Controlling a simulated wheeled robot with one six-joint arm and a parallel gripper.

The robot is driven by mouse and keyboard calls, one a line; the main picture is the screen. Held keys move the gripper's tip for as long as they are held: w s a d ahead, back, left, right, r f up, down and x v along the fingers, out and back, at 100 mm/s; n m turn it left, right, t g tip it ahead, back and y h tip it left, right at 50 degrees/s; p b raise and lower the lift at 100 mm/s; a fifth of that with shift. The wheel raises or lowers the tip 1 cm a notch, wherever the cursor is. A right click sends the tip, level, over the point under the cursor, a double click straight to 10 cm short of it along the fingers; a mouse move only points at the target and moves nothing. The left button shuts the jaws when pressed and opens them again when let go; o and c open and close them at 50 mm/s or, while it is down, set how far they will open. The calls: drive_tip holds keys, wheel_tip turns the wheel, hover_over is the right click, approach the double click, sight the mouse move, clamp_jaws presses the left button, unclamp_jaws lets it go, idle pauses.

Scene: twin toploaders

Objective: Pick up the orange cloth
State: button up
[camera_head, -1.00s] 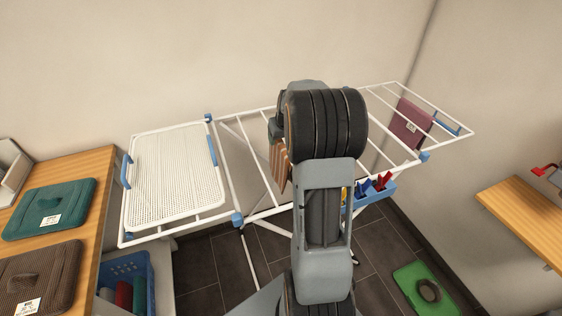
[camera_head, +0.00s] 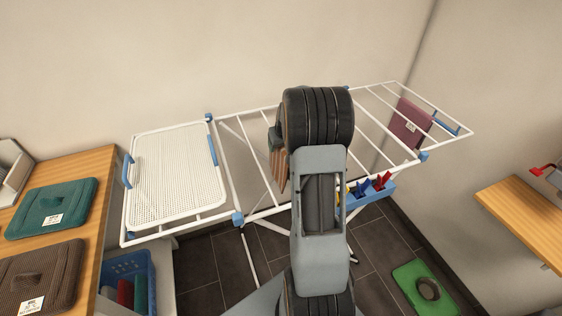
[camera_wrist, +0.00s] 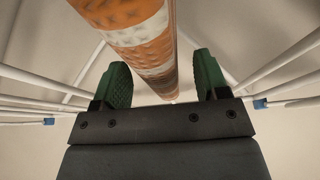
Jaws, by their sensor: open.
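The orange cloth (camera_wrist: 140,38) has white bands and hangs on the drying rack. In the wrist view it runs from the top edge down to the gap between my fingers. My gripper (camera_wrist: 163,80) has two green fingers, open and apart, one on each side of the cloth's far end. I see no finger closed on it, and cannot tell how deep it lies between them.
The white drying rack (camera_head: 232,165) spans the middle, with a white perforated panel (camera_head: 172,170) on its left. A maroon cloth (camera_head: 409,123) hangs at the right, and a blue peg tray (camera_head: 372,195) is on the front. Wooden counters flank left and right (camera_head: 528,215).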

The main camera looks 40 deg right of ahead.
drive_tip(key=shift+f+b, duration=0.25)
drive_tip(key=shift+b, duration=0.1)
idle(0.4)
drive_tip(key=c, duration=1.2)
drive_tip(key=shift+c, duration=0.3)
drive_tip(key=shift+r, duration=0.1)
